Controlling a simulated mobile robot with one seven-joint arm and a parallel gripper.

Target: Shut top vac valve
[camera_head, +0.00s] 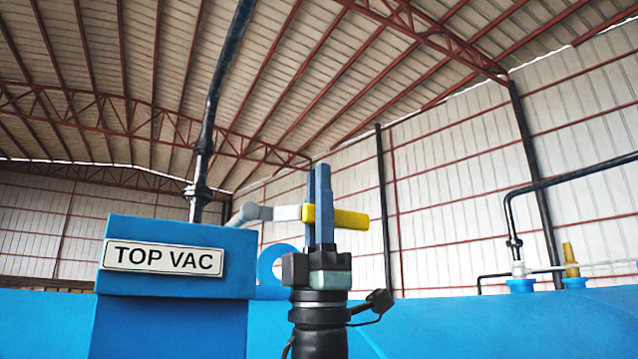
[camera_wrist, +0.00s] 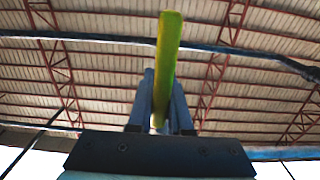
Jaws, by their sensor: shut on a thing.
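The top vac valve has a yellow handle (camera_head: 348,218) on a grey metal stem (camera_head: 262,213), to the right of the blue box with the TOP VAC label (camera_head: 163,258). In the head view the handle lies roughly level, its free end to the right. My gripper (camera_head: 319,205) points upward, its two blue-grey fingers on either side of the handle and closed on it. In the wrist view the yellow handle (camera_wrist: 168,55) runs up between the fingers (camera_wrist: 161,100). The valve body is partly hidden behind the blue box.
A black pipe (camera_head: 210,110) rises behind the label box. The blue vessel (camera_head: 450,325) spans the bottom. At the right stand another black pipe (camera_head: 530,190) and a small yellow-topped fitting (camera_head: 570,258). The space above my gripper is open up to the roof.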

